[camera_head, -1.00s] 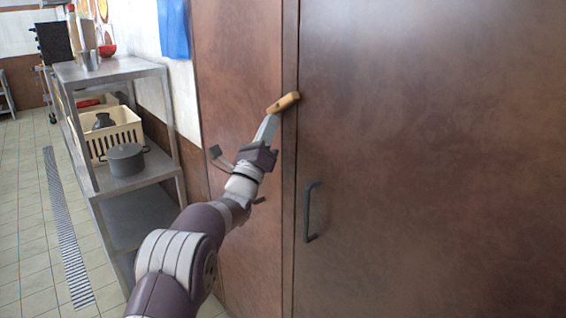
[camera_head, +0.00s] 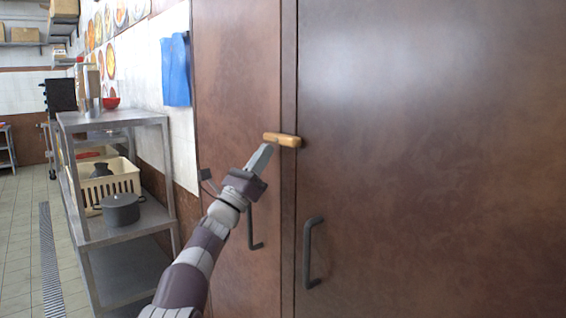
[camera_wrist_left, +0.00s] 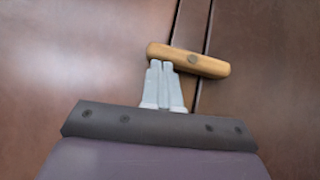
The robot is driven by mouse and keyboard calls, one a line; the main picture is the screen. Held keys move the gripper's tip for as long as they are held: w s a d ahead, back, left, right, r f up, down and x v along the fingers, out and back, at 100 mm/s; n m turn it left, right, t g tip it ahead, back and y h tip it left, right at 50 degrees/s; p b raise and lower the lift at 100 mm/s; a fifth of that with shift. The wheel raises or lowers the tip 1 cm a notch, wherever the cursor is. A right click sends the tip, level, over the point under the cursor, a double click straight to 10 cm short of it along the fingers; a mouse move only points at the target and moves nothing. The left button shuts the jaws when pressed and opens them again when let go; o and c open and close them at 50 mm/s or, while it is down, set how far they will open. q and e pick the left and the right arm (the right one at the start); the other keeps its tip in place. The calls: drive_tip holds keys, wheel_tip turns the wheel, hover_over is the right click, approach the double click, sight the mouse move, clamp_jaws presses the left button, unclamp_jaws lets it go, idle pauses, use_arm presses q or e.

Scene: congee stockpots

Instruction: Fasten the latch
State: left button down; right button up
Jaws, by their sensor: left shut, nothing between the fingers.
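The latch (camera_head: 284,140) is a small wooden bar on a central pivot, mounted on the strip between two brown cabinet doors. It lies nearly level, its left end over the left door and its right end just over the edge of the right door. It also shows in the left wrist view (camera_wrist_left: 212,66), with the pivot screw visible. My left gripper (camera_head: 264,152) is shut and empty, its fingertips at the underside of the latch's left end, touching or very close. It also shows in the left wrist view (camera_wrist_left: 160,68). My right gripper is out of view.
The left door (camera_head: 235,80) and right door (camera_head: 430,170) look closed, with dark handles (camera_head: 309,255) below the latch. A steel shelf (camera_head: 115,118) at left holds a cream crate (camera_head: 125,178) and a grey pot (camera_head: 121,210).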

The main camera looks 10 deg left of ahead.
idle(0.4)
use_arm(q)
drive_tip(key=w+f+b+v, duration=0.2)
drive_tip(key=b+v, duration=0.6)
drive_tip(key=v, duration=0.5)
drive_tip(key=shift+d+b, duration=0.3)
drive_tip(key=shift+b, duration=0.1)
